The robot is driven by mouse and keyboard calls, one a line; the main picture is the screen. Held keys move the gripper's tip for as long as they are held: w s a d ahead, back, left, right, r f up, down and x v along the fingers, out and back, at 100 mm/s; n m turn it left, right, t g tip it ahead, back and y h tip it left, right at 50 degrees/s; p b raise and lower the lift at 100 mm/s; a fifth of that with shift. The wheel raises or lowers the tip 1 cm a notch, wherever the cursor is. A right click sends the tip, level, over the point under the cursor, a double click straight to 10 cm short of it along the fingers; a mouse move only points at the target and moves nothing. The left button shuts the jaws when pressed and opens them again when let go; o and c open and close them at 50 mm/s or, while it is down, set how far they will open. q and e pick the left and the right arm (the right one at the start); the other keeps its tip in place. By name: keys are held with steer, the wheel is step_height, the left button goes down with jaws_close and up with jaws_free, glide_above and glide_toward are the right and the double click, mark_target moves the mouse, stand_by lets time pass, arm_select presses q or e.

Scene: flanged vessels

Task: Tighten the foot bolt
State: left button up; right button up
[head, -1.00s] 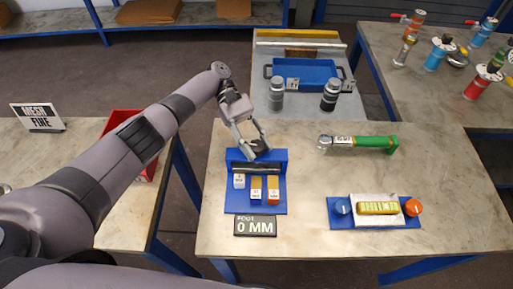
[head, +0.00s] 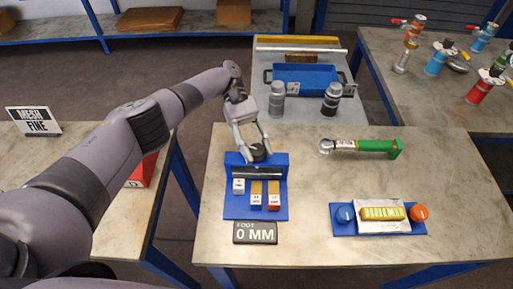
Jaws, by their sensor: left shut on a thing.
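A blue fixture (head: 233,210) stands on the marble-topped table, with a bar across it and small labelled blocks in white, yellow and red. A dark round knob (head: 258,152) sits at its back edge. My left gripper (head: 256,158) reaches down from behind, with its two fingers on either side of the knob, shut on it. Whether this knob is the foot bolt I cannot tell. A dark sign (head: 256,233) in front of the fixture reads "FOOT 0 MM". A green-handled wrench (head: 360,147) lies to the right. My right gripper is out of view.
A blue base (head: 380,229) with a yellow-green level, a blue knob and an orange knob stands at the front right. Two grey cylinders (head: 277,98) stand behind, near a blue tray (head: 304,70). Valved vessels (head: 438,57) are on the far right table. The table's middle is clear.

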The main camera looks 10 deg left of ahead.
mark_target(257, 149)
arm_select(q)
steer(key=o, duration=1.1)
steer(key=shift+d, duration=0.1)
steer(key=shift+o, duration=0.2)
step_height(257, 149, up, 10)
